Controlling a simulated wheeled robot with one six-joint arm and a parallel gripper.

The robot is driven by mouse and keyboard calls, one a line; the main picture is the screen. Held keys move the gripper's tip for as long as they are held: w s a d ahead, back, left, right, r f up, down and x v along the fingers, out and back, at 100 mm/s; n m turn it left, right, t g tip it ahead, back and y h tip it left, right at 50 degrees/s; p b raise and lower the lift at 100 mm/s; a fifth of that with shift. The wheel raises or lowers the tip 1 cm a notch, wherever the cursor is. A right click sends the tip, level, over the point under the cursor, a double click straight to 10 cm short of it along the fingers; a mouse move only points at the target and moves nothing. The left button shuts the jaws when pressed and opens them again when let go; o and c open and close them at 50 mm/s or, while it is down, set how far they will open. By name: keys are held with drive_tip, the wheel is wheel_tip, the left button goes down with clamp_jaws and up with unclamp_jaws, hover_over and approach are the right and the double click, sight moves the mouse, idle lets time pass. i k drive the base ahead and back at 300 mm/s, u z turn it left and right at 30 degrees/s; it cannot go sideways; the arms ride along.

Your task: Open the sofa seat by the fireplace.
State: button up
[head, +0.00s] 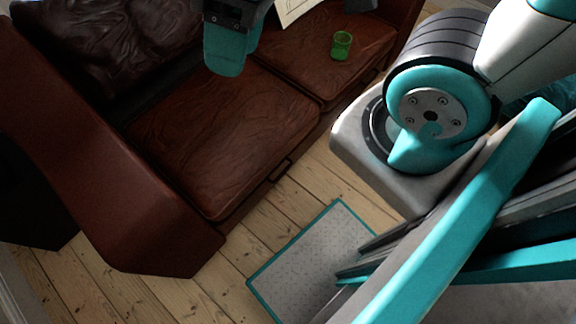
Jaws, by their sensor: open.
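The brown leather sofa (125,215) fills the upper left of the head view, with two seat cushions side by side. The left sofa seat (215,140) lies flat and looks closed. A small dark handle (281,170) is on its front edge, toward the floor. My gripper (226,64), dark with teal fingers, is at the top of the view, over the rear part of the seats and away from the handle. It is open, and I see nothing in it. The fireplace is not in view.
A green cup (341,45) stands on the right sofa seat (325,50), with a pale sheet (294,9) behind it. The sofa's broad armrest (110,190) borders the left seat. A dark object (28,195) stands at the left edge.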

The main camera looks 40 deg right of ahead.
sight(215, 139)
drive_tip(key=z, duration=0.5)
drive_tip(key=k, duration=0.8)
drive_tip(key=z, duration=1)
